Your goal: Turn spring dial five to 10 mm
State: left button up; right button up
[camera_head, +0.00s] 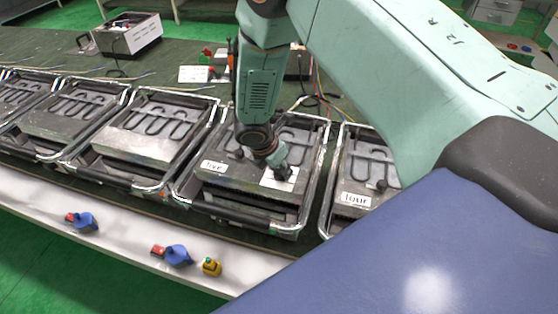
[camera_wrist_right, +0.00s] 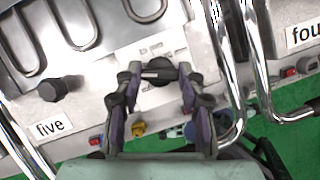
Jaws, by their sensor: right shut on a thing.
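The tray unit labelled "five" (camera_head: 213,167) stands in the middle of the head view, with a heating coil on top. Its black spring dial (camera_wrist_right: 158,73) sits on a white scale plate (camera_wrist_right: 150,50) with print too small to read. The dial also shows in the head view (camera_head: 284,173). My right gripper (camera_head: 272,157) reaches down to it from above. In the wrist view its two fingers (camera_wrist_right: 160,75) are shut on the dial, one on each side. A second black knob (camera_wrist_right: 52,89) is beside the "five" label, apart from the fingers. My left gripper is in neither view.
The unit labelled "four" (camera_head: 356,199) stands close on the right, and more units (camera_head: 145,135) line up on the left. Chrome rails (camera_wrist_right: 232,75) run beside the dial.

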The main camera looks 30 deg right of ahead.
jog(key=shift+m+p, duration=0.35)
jog(key=shift+m, duration=0.25)
jog(key=shift+g, duration=0.3)
jog(key=o, duration=1.2)
jog(key=shift+c, duration=0.2)
jog(key=v, duration=1.2)
jog(key=shift+a, duration=0.15)
